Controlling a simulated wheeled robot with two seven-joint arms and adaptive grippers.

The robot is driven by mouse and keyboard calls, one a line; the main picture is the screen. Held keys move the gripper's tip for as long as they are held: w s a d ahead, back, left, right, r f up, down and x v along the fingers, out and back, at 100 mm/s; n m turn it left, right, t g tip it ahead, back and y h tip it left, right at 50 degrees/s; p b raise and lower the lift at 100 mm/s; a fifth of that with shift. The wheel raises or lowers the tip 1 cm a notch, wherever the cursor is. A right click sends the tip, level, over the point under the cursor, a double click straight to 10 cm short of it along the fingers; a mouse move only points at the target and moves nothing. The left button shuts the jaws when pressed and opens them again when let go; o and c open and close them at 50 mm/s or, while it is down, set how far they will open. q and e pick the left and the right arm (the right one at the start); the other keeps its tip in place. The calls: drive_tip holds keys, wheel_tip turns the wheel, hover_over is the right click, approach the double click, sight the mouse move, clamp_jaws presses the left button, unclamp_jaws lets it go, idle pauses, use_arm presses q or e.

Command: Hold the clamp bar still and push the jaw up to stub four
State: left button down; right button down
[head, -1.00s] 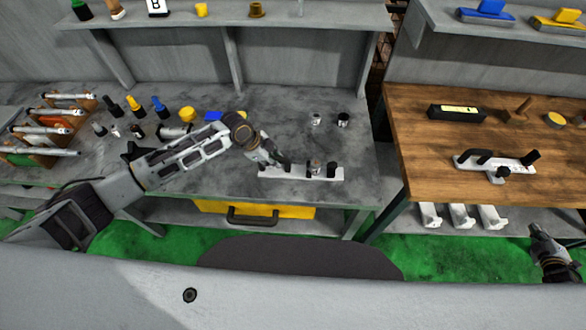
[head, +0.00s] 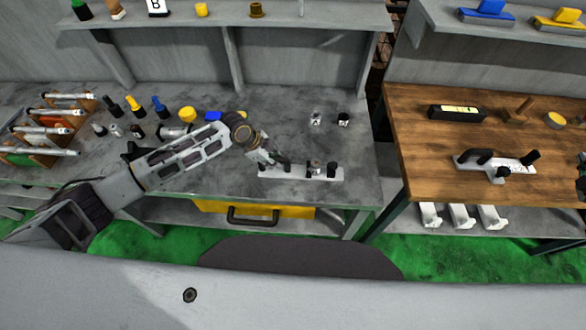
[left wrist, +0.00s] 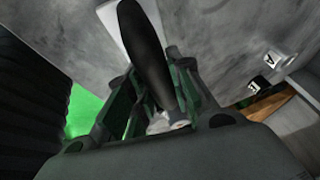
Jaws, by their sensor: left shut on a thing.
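A white clamp bar (head: 296,174) lies near the front edge of the grey bench. Black upright pieces and a grey-and-black piece (head: 315,167) stand on it. My left gripper (head: 281,163) is shut on the black handle at the bar's left end. In the left wrist view this black handle (left wrist: 146,55) runs up between the fingers. A similar white bar (head: 515,166) with black uprights lies on the wooden bench. I cannot tell which upright is the jaw or which stub is four. A dark part at the right edge may be my right gripper; its fingers cannot be made out.
Bottles and a rack (head: 45,130) fill the bench's left. A yellow drawer (head: 255,212) is below. A gap separates the grey bench from the wooden bench (head: 430,145).

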drive_tip(key=w+a+f+m+g+y, duration=0.1)
drive_tip(key=w+a+f+m+g, duration=0.2)
drive_tip(key=w+a, duration=0.9)
drive_tip(key=w+a+f+m+g+y, duration=0.1)
drive_tip(key=w+a+f+m, duration=0.3)
drive_tip(key=w+a, duration=0.8)
drive_tip(key=a, duration=0.5)
drive_tip(key=a+f+g+y, duration=0.1)
drive_tip(key=a, duration=0.4)
drive_tip(key=s+a+g+y, duration=0.1)
drive_tip(key=a, duration=0.4)
drive_tip(key=shift+s+a+f, duration=0.1)
drive_tip(key=shift+a+f, duration=0.1)
drive_tip(key=shift+f, duration=0.1)
drive_tip(key=s+a+f+g+y, duration=0.1)
drive_tip(key=a+g+y, duration=0.15)
drive_tip(key=a, duration=1.05)
drive_tip(key=s+a+n+g, duration=0.2)
drive_tip(key=s+a+g, duration=0.2)
drive_tip(key=s+a, duration=0.4)
drive_tip(key=s+a+n+g, duration=0.2)
drive_tip(key=s+a+g, duration=0.2)
drive_tip(key=s+a, duration=0.5)
drive_tip(key=a, duration=0.4)
drive_tip(key=shift+a+r+n, duration=0.3)
drive_tip(key=shift+a+n, duration=0.1)
drive_tip(key=shift+f, duration=0.2)
